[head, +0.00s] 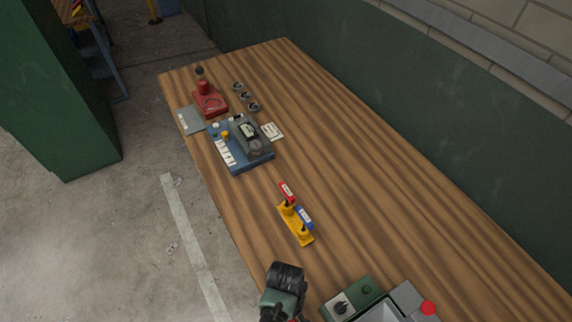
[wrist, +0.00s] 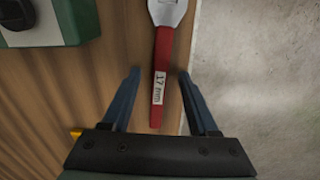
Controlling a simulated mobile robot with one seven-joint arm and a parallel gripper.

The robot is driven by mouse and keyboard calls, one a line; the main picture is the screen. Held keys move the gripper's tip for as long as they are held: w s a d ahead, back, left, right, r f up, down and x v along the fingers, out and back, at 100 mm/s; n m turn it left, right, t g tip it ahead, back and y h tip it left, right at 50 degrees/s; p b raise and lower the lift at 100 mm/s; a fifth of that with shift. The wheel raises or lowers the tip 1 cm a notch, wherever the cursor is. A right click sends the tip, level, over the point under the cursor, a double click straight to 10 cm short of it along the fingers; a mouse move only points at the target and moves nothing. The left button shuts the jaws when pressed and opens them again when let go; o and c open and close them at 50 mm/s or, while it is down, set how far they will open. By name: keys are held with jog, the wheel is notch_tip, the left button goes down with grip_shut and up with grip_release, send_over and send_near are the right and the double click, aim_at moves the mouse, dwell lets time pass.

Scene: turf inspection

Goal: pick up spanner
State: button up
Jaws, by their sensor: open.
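A spanner (wrist: 162,70) with a red handle, a "17 mm" label and a grey metal head lies near the edge of the wooden table in the wrist view. Its head runs out of the top of that picture. My gripper (wrist: 159,78) is open, with one blue finger on each side of the handle and a gap on both sides. The spanner is not held. In the head view, my dark and green wrist (head: 284,285) is over the table's near left edge, and I cannot make out the spanner there.
The wooden table (head: 380,190) is mostly bare at right. A yellow holder (head: 294,226) carries red and blue labelled pieces. A blue instrument (head: 240,146) and red device (head: 209,102) stand farther back. A green-grey box (head: 356,298) is close at right of my wrist.

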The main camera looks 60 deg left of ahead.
jog(key=shift+c, duration=0.3)
grip_shut()
jog(key=shift+r, duration=0.1)
